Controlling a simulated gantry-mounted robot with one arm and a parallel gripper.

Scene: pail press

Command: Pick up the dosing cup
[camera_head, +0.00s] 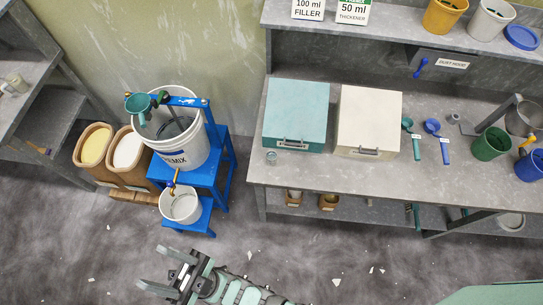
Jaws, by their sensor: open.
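A small grey cup (271,157), which looks like the dosing cup, stands on the bench's front left edge, just in front of the teal box. My gripper (153,266) is at the lower left of the head view, over the floor. Its two fingers are spread apart, with nothing seen between them. It is well to the left of and below the small cup in the picture, not touching it. Another small grey item (454,119) sits further right on the bench; I cannot tell what it is.
A teal box (296,110) and a cream box (369,118) stand behind the cup. A blue stand (219,177) with a white pail (177,150) and a lower bucket (181,207) is to the left. Measuring scoops (445,150) and buckets (491,145) are on the right.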

